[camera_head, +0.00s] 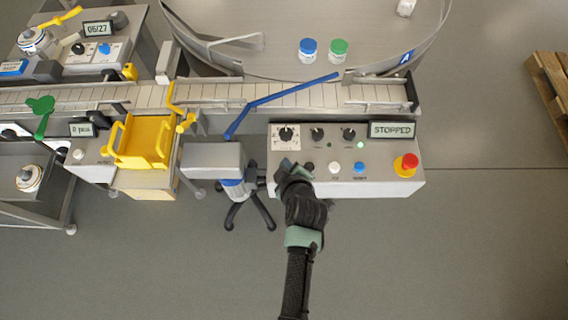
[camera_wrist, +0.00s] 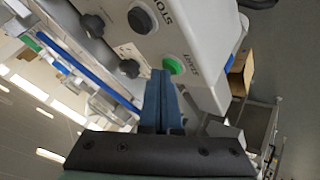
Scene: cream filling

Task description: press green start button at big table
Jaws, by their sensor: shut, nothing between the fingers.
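The green start button (camera_wrist: 173,66) shows in the wrist view, on the pale face of the control box beside the lettering START. My gripper (camera_wrist: 160,74) is shut and empty, its two blue fingers together. Its tips appear just left of the green button in that view; I cannot tell whether they touch the box. In the head view my gripper (camera_head: 287,165) is at the lower left of the control box (camera_head: 400,183) and hides the green button. The box's display (camera_head: 392,130) reads STOPPED.
A blue button (camera_head: 359,167) and a red emergency button (camera_head: 405,165) are to the right. Behind the box runs a conveyor (camera_head: 300,98). Open floor is in front.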

